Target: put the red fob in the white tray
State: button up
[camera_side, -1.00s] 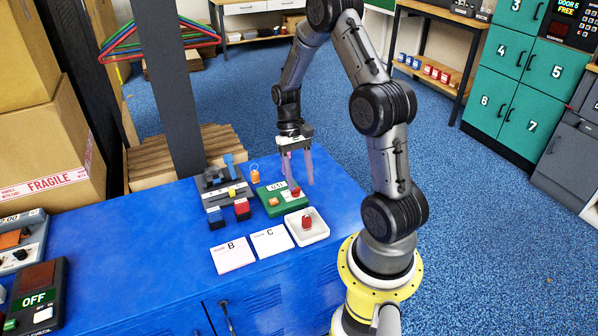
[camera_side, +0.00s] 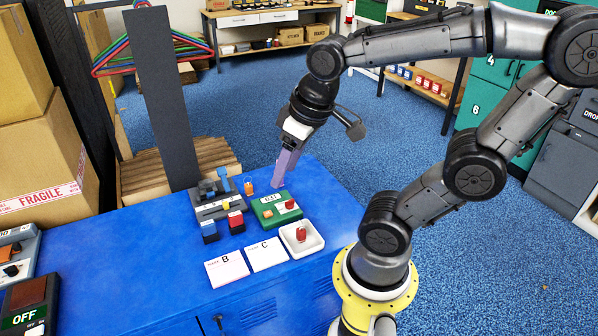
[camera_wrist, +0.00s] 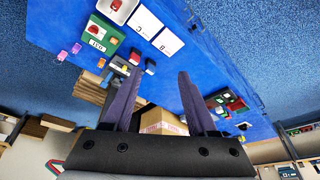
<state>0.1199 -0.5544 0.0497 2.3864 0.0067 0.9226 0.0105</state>
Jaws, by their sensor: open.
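The white tray (camera_side: 303,253) stands at the near right of the blue top. A red fob (camera_side: 300,234) is inside it; the tray (camera_wrist: 122,18) also shows at the top of the wrist view. Another small red piece (camera_side: 290,204) sits on the green board (camera_side: 259,220) behind the tray. My gripper (camera_side: 277,184) is beyond the green board, tilted, its purple fingers overlapping in the side view. In the wrist view my gripper (camera_wrist: 157,77) has its fingers spread with nothing held between them. It is apart from the tray and both red pieces.
A small orange tag (camera_side: 248,187) stands left of my gripper. A grey rack (camera_side: 207,212) with blue and red blocks in front is left of the green board. Cards B (camera_side: 227,269) and C (camera_side: 266,254) lie left of the tray.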

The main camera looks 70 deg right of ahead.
jog(key=shift+s+a+r+n+t, duration=0.2)
jog(key=shift+s+a+n+t, duration=0.3)
jog(key=shift+s, duration=0.3)
jog(key=shift+s+a+r+n+t, duration=0.2)
jog(key=shift+s+a+n+t, duration=0.15)
jog(key=shift+s+a, duration=0.35)
jog(key=shift+d, duration=0.1)
